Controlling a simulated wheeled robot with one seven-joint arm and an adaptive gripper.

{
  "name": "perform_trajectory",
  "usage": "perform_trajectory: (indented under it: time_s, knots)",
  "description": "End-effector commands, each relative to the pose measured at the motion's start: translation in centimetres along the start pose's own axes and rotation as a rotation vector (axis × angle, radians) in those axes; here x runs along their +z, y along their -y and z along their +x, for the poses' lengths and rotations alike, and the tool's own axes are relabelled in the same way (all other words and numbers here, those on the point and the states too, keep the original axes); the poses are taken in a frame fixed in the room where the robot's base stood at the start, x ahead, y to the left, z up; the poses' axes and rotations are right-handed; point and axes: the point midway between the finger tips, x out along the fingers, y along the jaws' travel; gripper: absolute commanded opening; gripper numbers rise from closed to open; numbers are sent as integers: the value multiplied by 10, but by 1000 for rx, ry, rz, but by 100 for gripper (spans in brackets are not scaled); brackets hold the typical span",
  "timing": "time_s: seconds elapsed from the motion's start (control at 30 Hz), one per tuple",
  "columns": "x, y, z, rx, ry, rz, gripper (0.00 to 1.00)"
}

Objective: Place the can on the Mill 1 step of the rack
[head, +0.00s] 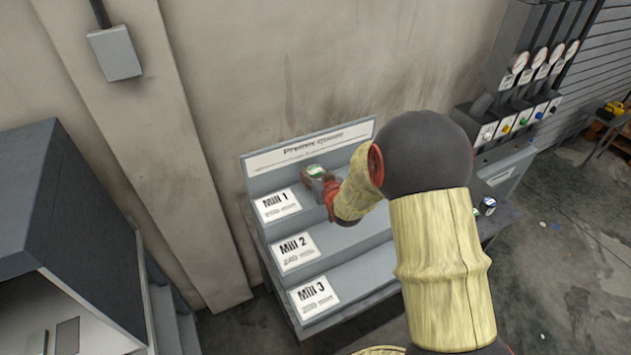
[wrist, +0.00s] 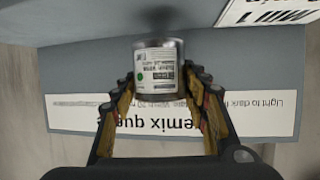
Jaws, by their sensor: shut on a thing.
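The can (head: 316,170) shows a green-marked top in the head view, at the level of the top step marked Mill 1 (head: 277,204) and right of that label. In the wrist view the can (wrist: 158,72) is a silver tin with a white printed label and a green dot. My gripper (wrist: 162,84) has its fingers on both sides of the can and is shut on it. The rack (head: 310,158) is grey and stepped, with a printed header panel. I cannot tell whether the can's base touches the step.
Lower steps marked Mill 2 (head: 294,250) and Mill 3 (head: 315,297) look empty where visible; my arm hides their right part. A dark-sided can (head: 488,206) stands on the table to the right. A grey cabinet (head: 60,215) stands at the left; the wall is behind the rack.

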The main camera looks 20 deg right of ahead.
Motion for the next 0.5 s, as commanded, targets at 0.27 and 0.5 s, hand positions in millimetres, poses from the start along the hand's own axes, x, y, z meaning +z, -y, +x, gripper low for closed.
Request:
perform_trajectory:
  time_s: [0.27,0.5]
  knots:
    - [28,0,11,0,0,-1,14]
    - [29,0,12,0,1,-1,14]
